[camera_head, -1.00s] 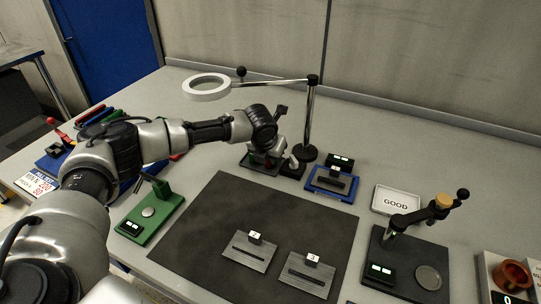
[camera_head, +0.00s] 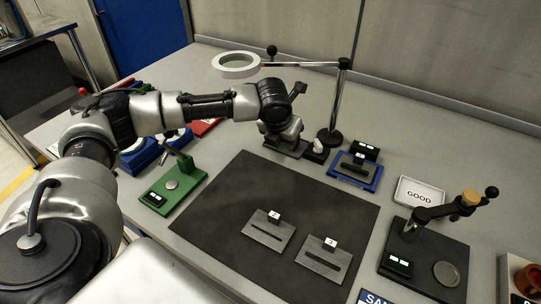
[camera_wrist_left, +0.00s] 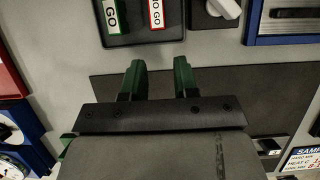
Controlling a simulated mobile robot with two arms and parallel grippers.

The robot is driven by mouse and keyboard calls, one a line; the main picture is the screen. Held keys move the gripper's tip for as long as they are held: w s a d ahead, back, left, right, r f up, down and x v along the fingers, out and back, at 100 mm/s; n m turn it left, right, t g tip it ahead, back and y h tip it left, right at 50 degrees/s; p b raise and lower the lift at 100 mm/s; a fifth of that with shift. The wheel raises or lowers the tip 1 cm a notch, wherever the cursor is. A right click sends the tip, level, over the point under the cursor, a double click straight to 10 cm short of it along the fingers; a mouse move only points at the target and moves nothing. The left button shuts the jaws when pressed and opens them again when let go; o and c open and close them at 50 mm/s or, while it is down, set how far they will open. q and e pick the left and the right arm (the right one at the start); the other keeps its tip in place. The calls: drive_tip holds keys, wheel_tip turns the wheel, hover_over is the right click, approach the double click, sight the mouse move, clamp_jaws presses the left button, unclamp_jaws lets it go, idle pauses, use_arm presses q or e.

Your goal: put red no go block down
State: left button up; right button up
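The red NO GO block (camera_wrist_left: 156,14) lies in a black tray (camera_wrist_left: 145,40) at the top of the left wrist view. The green GO block (camera_wrist_left: 112,16) lies beside it on the left. My left gripper (camera_wrist_left: 160,78) has two green-tipped fingers, apart with nothing between them. In the wrist view the fingers are below the tray's near edge and apart from the red block. In the head view my left gripper (camera_head: 288,140) is over the tray area, and the wrist hides the blocks. My right gripper is not in view.
A dark mat (camera_head: 230,215) with two metal plates covers the middle of the table. A magnifier stand (camera_head: 338,105) rises just behind my left gripper. A blue-based gauge (camera_head: 356,171) stands to the right, a green stand (camera_head: 172,188) to the left.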

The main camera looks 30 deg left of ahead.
use_arm(q)
drive_tip(key=s, duration=0.7)
drive_tip(key=shift+s+d, duration=0.15)
drive_tip(key=shift+d, duration=0.1)
